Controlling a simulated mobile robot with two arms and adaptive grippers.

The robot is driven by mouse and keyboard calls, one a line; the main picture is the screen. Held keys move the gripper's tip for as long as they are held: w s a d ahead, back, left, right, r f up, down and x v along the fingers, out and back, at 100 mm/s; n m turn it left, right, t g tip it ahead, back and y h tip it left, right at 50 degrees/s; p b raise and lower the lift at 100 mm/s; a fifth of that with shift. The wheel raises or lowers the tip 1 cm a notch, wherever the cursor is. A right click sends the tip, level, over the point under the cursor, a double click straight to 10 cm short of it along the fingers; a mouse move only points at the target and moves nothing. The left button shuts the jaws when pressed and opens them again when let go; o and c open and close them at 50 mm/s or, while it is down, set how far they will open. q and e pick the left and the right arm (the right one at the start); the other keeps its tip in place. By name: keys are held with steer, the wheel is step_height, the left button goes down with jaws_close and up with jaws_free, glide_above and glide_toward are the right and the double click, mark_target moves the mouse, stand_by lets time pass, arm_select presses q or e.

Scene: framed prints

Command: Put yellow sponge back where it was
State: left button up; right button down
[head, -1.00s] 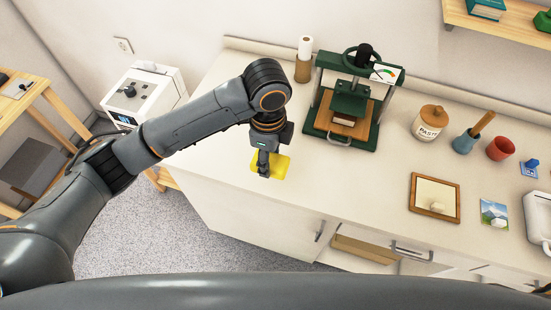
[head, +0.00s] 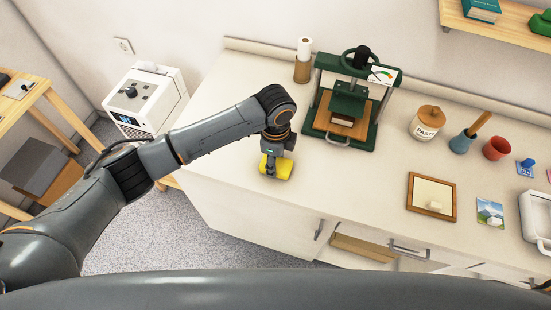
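The yellow sponge (head: 284,168) is at the left part of the white counter (head: 225,150), in front of and left of the green press. My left gripper (head: 271,172) points down at the sponge, with its fingers against or over it. The gripper hides part of the sponge. I cannot tell whether the fingers are closed on it, or whether the sponge rests on the counter or is just above it. My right gripper is not in view.
The green press (head: 345,105) stands behind and right of the sponge, with a paper roll (head: 304,50) beside it. A paste jar (head: 428,122), a wooden frame (head: 432,197) and a small picture (head: 490,211) are further right. Counter left of the sponge is clear.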

arm_select(q)
steer(key=shift+f, duration=0.15)
steer(key=o, duration=0.8)
steer(key=shift+o, duration=1.1)
step_height(320, 180, up, 12)
steer(key=b, duration=0.1)
steer(key=shift+r+b, duration=0.2)
steer(key=shift+b, duration=0.1)
